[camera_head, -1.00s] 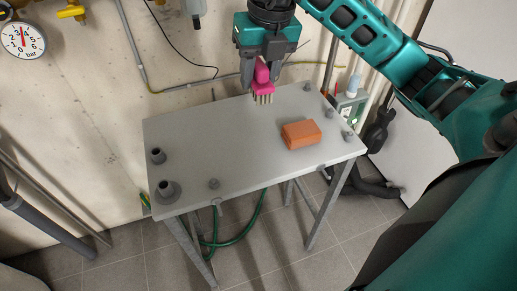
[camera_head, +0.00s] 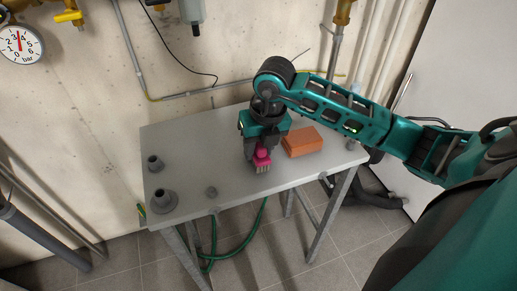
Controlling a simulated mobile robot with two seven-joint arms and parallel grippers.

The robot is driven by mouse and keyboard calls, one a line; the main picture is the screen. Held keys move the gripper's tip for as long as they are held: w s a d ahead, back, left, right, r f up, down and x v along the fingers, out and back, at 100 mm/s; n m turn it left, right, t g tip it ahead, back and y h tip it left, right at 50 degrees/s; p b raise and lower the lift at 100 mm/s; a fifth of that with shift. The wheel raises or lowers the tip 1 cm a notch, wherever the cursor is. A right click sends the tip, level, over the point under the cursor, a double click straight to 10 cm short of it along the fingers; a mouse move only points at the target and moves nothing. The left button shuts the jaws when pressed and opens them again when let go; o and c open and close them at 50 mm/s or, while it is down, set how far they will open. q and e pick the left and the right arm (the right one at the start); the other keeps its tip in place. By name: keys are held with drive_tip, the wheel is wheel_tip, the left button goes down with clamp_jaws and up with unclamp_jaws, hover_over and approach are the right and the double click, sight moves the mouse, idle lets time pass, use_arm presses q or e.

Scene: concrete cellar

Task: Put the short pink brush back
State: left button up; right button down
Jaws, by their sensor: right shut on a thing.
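The short pink brush (camera_head: 262,157) is in the jaws of my right gripper (camera_head: 257,152), with its pale bristles pointing down. The brush is over the front middle of the grey table (camera_head: 224,142), near the front edge. I cannot tell whether the bristles touch the tabletop. My right arm comes in from the right and reaches across the table's right part. My left gripper is not in view.
An orange brick (camera_head: 303,142) lies on the table just right of my right gripper. Grey stepped cylinders stand at the left, one small (camera_head: 154,163) and one larger (camera_head: 164,200). The table's left middle is clear.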

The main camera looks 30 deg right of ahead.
drive_tip(key=shift+f, duration=0.4)
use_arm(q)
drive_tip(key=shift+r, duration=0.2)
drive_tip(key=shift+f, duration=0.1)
use_arm(e)
drive_tip(key=c, duration=0.7)
unclamp_jaws()
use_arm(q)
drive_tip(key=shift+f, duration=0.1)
use_arm(e)
drive_tip(key=r, duration=0.4)
drive_tip(key=s+r+p, duration=0.1)
drive_tip(key=r, duration=0.3)
drive_tip(key=s+r, duration=0.1)
drive_tip(key=r, duration=0.3)
drive_tip(key=shift+d, duration=0.35)
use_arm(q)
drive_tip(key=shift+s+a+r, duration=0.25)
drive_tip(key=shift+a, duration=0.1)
